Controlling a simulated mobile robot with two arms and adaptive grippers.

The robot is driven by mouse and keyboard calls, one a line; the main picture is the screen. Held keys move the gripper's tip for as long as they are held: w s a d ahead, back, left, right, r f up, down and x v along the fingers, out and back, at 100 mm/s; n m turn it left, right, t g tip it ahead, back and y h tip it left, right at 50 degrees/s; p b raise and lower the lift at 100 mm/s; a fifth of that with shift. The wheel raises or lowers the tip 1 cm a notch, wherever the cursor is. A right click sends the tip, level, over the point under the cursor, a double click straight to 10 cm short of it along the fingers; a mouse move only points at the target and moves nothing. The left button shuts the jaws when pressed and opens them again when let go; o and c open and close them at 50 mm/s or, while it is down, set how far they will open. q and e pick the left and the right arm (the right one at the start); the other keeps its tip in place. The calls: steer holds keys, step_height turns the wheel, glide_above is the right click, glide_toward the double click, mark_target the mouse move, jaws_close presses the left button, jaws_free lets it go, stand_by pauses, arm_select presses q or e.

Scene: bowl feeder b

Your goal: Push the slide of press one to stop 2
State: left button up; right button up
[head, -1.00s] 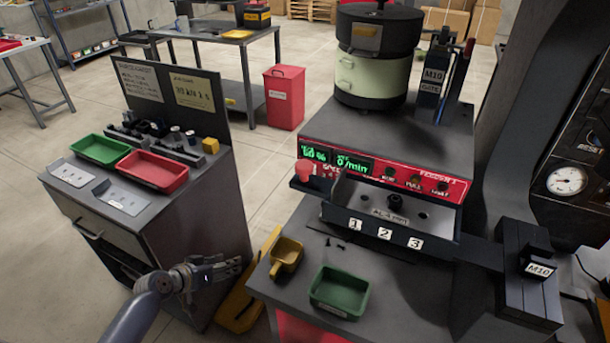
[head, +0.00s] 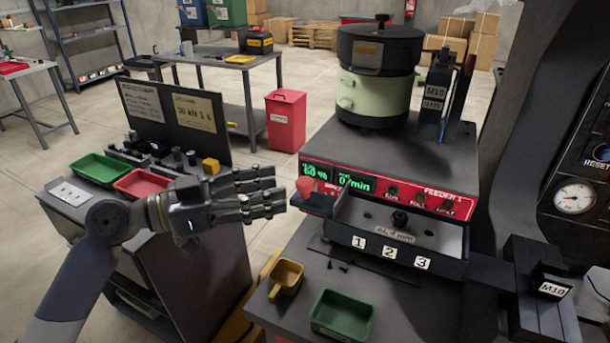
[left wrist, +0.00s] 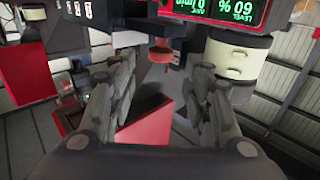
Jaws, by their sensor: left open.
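Number plates 1 (head: 358,241), 2 (head: 389,252) and 3 (head: 422,263) run along the front of a dark tray on the machine marked FEEDER 1 (head: 440,195). A red knob (head: 318,200) sticks out at the machine's left. My left gripper (head: 281,196) is open and empty, its fingertips just left of the red knob and apart from it. In the left wrist view the red knob (left wrist: 160,54) shows beyond the open fingers. My right gripper is not in view.
A yellow scoop (head: 287,278) and a green tray (head: 342,312) sit on the bench before the feeder. A dark M10 block (head: 545,315) stands at the right. A cabinet with a green tray (head: 98,168) and a red tray (head: 143,181) is behind my left arm.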

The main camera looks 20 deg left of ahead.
mark_target(298, 182)
arm_select(q)
steer(key=p+x, duration=0.2)
steer(key=x, duration=0.4)
steer(key=shift+r+p, duration=0.2)
steer(key=shift+p, duration=0.15)
steer(key=shift+w+d+f, duration=0.2)
steer(key=shift+w+d, duration=0.25)
steer(key=shift+d, duration=0.05)
steer(key=shift+c, duration=0.5)
jaws_close()
